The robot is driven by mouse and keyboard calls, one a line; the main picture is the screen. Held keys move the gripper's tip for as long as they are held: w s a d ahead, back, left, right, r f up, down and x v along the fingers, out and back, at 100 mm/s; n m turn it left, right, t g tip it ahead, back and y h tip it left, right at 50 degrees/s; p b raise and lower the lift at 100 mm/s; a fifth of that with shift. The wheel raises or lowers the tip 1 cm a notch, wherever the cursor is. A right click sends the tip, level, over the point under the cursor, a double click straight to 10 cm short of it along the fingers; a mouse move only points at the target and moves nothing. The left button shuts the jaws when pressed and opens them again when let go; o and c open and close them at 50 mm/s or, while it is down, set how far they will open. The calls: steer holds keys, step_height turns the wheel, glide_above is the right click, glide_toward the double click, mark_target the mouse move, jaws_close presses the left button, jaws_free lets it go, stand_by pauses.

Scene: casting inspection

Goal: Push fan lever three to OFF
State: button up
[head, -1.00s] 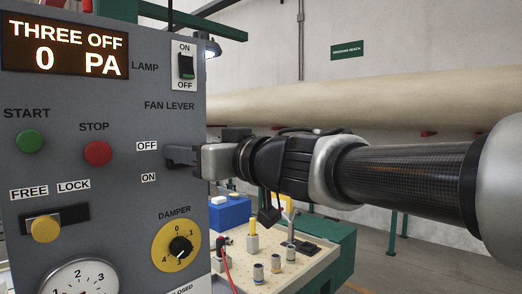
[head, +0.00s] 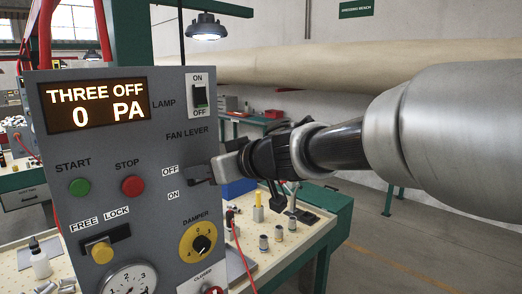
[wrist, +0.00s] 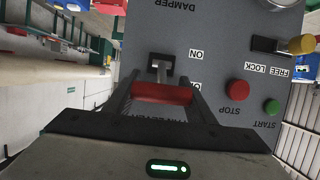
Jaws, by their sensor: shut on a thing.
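The grey fan panel (head: 60,180) stands at the left in the head view, and its display (head: 97,106) reads "THREE OFF 0 PA". The fan lever has a red grip (wrist: 162,93) on a metal stem that comes out of a dark slot in the panel, seen upside down in the wrist view. My gripper (wrist: 160,100) is shut on the red grip, with one finger at each end. In the head view my gripper (head: 206,170) is at the panel's right edge, beside the OFF label (head: 170,170) and above the ON label (head: 173,195). It hides the lever there.
The panel also has a lamp switch (head: 200,96), green START (head: 79,187) and red STOP (head: 133,186) buttons, a yellow FREE/LOCK knob (head: 102,252) and a damper dial (head: 199,243). A workbench (head: 320,235) with small parts stands behind. Open floor lies at right.

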steer(key=shift+w+a+r+g+h, duration=0.1)
steer(key=shift+r+g+h, duration=0.1)
steer(key=shift+g+h, duration=0.25)
steer(key=shift+a+r+g+h, duration=0.1)
steer(key=shift+g+h, duration=0.15)
steer(key=o, duration=1.5)
steer(key=v, duration=1.7)
steer(key=shift+r, duration=0.1)
